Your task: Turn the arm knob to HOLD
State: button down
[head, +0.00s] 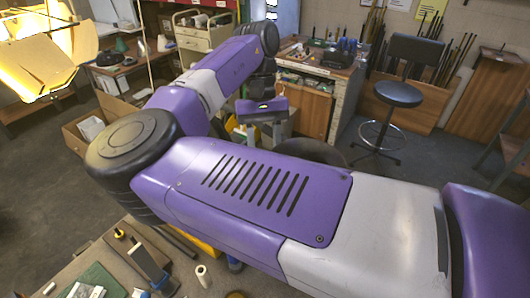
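My arm crosses most of the head view. What looks like my gripper (262,118) hangs at its far end, near the middle of the upper half, small and partly dark. Its fingers are too small and unclear to show whether they are open or shut, or whether anything is between them. I cannot make out an arm knob or a HOLD mark in this view. A large lit lamp shade (40,60) with pale yellow panels stands at the upper left, well to the left of my gripper.
A workbench (62,285) with small tools lies at the lower left, close to my arm. Behind are a cream drawer cart (203,38), a wooden cabinet bench (308,107) and a stool (398,94).

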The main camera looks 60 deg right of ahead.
dwell(0.3)
jog(key=c, duration=0.8)
grip_release()
jog(key=shift+c, duration=0.2)
